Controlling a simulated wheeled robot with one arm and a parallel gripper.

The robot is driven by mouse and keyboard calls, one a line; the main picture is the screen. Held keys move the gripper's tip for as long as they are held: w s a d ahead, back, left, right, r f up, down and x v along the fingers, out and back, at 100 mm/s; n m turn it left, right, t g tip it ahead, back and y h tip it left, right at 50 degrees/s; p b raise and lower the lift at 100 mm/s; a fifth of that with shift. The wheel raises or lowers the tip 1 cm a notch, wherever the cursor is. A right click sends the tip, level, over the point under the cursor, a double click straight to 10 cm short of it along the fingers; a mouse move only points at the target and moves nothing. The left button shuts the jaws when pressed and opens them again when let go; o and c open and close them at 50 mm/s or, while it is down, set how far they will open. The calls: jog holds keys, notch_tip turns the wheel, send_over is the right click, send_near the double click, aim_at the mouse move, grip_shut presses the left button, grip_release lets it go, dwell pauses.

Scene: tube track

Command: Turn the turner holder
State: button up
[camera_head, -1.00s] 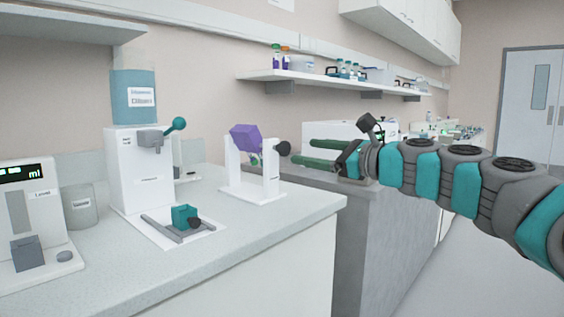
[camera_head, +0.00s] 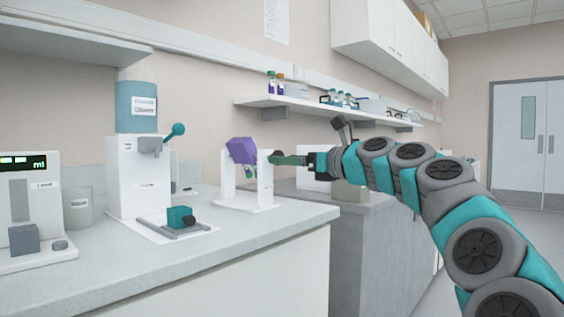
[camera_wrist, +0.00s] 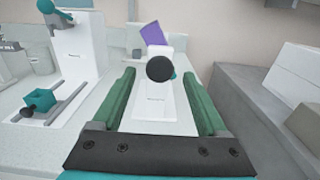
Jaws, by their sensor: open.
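The turner holder is a white stand with two uprights (camera_head: 265,182) on the counter, with a tilted purple block (camera_head: 242,150) between them. Its dark round knob (camera_wrist: 159,68) faces my wrist camera, in front of the white upright; the purple block (camera_wrist: 153,33) shows behind it. My gripper (camera_head: 272,160) is open, its green fingers pointing left at the knob side of the stand. In the wrist view, the fingers of my gripper (camera_wrist: 160,80) lie left and right of the knob, with a gap on both sides. In the head view the knob is mostly hidden by the fingers.
A white dispenser (camera_head: 138,185) with a teal lever stands left of the holder, with a small teal block (camera_head: 180,216) on rails at its foot. A device with a display (camera_head: 25,205) is at the far left. A wall shelf (camera_head: 300,103) hangs above. The counter front is clear.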

jog(key=shift+x, duration=1)
grip_shut()
